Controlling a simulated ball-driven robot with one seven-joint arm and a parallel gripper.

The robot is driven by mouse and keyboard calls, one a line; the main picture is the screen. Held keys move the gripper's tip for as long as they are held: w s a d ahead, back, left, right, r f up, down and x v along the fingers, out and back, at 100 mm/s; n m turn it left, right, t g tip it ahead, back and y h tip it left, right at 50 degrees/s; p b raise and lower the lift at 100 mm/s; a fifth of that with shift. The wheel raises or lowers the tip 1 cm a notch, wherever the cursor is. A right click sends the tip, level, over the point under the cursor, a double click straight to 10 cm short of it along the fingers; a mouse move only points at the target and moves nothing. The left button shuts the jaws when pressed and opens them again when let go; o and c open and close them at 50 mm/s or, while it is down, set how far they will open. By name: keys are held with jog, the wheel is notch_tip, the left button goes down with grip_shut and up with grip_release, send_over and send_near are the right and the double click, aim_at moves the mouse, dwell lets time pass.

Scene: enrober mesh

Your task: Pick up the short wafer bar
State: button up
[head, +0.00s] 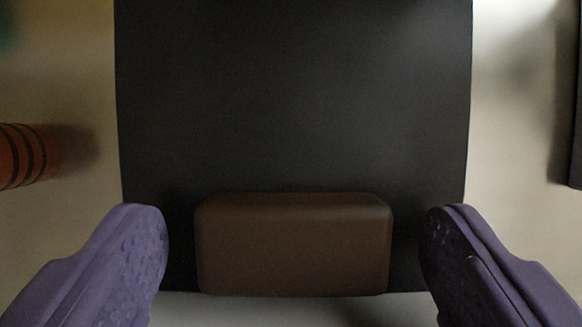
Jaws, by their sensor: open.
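The short wafer bar (293,245) is a brown block with rounded edges, in the lower middle of the head view. It lies at the near edge of a dark flat panel. My gripper (294,235) is open, with one purple finger to the left of the bar and one to the right. A gap shows between each fingertip and the bar's ends, so neither appears to touch it. The fingers' rear parts run out of the picture at the bottom corners.
The dark panel (293,95) is bare beyond the bar. An orange-brown, dark-striped object (22,156) lies at the left edge on the pale surface (65,85). A dark object (576,95) stands at the right edge. A blurred green patch shows at top left.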

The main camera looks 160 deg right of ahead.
jog(key=c, duration=0.9)
